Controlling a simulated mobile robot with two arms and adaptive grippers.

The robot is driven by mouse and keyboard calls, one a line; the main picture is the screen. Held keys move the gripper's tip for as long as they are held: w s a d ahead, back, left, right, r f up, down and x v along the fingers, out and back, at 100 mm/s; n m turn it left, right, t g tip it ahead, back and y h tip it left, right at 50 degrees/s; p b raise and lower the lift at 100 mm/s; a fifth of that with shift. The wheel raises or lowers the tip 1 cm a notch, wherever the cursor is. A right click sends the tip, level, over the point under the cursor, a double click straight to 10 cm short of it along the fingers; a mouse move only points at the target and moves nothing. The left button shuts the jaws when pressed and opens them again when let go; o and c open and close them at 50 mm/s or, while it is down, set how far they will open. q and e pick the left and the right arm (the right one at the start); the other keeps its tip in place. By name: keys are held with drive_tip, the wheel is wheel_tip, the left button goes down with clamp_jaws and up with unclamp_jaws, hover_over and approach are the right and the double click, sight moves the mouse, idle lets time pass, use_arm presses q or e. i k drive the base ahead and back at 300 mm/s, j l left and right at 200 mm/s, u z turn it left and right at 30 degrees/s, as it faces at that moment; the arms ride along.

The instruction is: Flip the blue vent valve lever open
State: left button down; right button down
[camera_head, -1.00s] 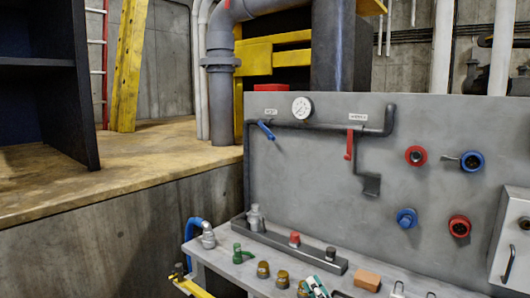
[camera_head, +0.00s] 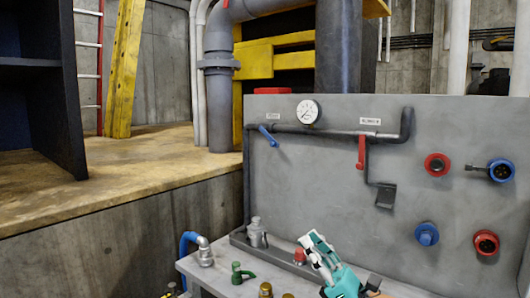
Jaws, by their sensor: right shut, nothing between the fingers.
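The blue vent valve lever (camera_head: 268,136) is on the dark pipe near the panel's upper left, under a small white label. It slants down to the right from its pivot. My right gripper (camera_head: 313,239), teal and white, is shut and empty. It points up from the bottom middle of the view, below and to the right of the blue lever, well apart from it. My left gripper is not in view.
A red lever (camera_head: 361,152) hangs down on the same pipe to the right. A round gauge (camera_head: 308,111) sits between the levers. Red and blue couplings (camera_head: 437,164) stick out at the right. Fittings, including a green one (camera_head: 241,273), stand on the bench below.

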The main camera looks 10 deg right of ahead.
sight(273, 142)
drive_tip(key=i, duration=1.65)
